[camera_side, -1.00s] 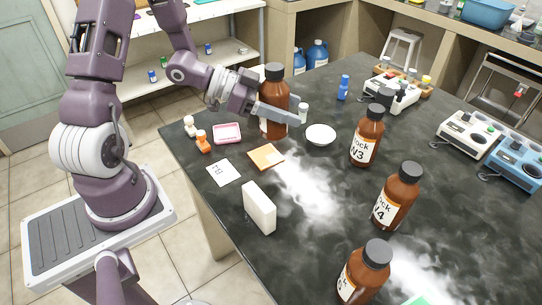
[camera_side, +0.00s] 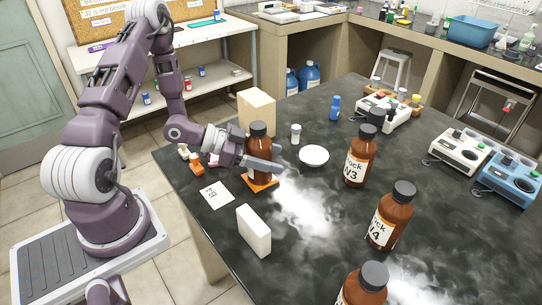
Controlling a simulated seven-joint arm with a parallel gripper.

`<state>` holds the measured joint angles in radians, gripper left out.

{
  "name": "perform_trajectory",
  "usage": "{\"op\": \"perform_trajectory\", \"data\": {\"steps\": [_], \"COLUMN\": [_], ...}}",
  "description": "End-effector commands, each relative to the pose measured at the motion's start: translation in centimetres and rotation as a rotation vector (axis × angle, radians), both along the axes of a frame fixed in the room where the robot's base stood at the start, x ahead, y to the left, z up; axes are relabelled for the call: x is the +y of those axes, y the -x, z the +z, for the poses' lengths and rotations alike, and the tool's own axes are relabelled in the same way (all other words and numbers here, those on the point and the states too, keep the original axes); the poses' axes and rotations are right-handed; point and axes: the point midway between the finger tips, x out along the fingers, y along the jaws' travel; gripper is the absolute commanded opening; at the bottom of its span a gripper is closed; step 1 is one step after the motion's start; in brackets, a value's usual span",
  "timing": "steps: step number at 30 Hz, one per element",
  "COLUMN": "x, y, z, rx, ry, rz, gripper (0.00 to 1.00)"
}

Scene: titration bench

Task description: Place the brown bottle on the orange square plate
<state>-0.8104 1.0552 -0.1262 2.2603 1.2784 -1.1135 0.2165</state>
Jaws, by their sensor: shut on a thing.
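A brown bottle (camera_side: 258,143) with a black cap stands upright between the fingers of my gripper (camera_side: 262,163). My gripper is shut on it. The orange square plate (camera_side: 262,187) lies directly under the bottle, with its front and right edges showing. The bottle's base is at the plate; I cannot tell for certain whether it rests on it or hangs slightly above. My gripper's fingers hide part of the bottle's lower body.
A white bowl (camera_side: 314,155), a small white-capped vial (camera_side: 296,134) and a tan block (camera_side: 257,110) stand behind. More brown bottles (camera_side: 360,160) (camera_side: 391,219) stand to the right. A white block (camera_side: 254,231) and a label card (camera_side: 216,195) are in front.

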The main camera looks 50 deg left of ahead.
Motion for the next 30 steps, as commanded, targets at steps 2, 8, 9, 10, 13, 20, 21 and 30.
{"op": "perform_trajectory", "data": {"steps": [2, 8, 9, 10, 13, 20, 21, 30], "x": [0.0, 0.0, 0.0, 0.0, 0.0, 1.3, 1.8, 5.5], "y": [0.0, 0.0, 0.0, 0.0, 0.0, 1.6, 2.3, 7.3], "z": [-0.2, -0.1, -0.1, -0.1, -0.1, 1.0, 1.4, 4.0], "rx": [0.001, 0.0, 0.001, 0.001, 0.0, -0.001, 0.0, -0.001], "ry": [0.001, 0.0, 0.001, 0.001, 0.0, -0.001, -0.001, -0.002], "rz": [0.0, 0.0, 0.0, 0.0, 0.0, 0.005, 0.005, 0.006], "gripper": [0.62, 0.8, 0.8, 0.8, 0.8, 0.8, 0.8, 0.8]}}
